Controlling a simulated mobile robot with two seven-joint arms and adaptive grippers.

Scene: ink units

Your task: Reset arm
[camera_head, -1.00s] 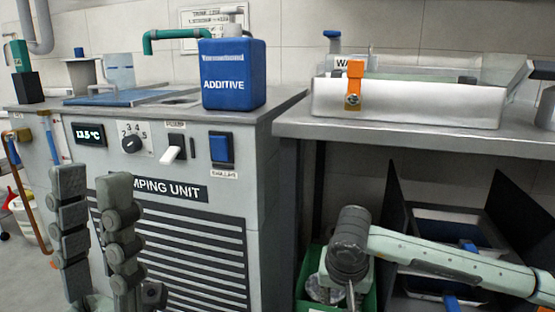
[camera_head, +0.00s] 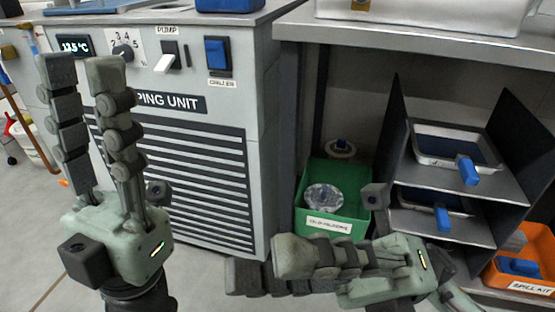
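My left gripper (camera_head: 81,70) stands upright in front of the pumping unit (camera_head: 190,140), at the left of the head view. Its two fingers point up with a gap between them, open and empty. My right gripper (camera_head: 260,267) lies sideways at the bottom centre, its fingers pointing left. One finger is above and partly in front of the other; they look spread, and nothing shows between them. It is in front of and below the green bin (camera_head: 345,228) in the picture.
The green bin holds a clear round part (camera_head: 323,197). A dark shelf rack (camera_head: 455,180) with blue-handled trays stands right of it. An orange spill kit bin (camera_head: 530,260) is at the far right. The bench edge (camera_head: 420,43) runs above. Floor is free at lower left.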

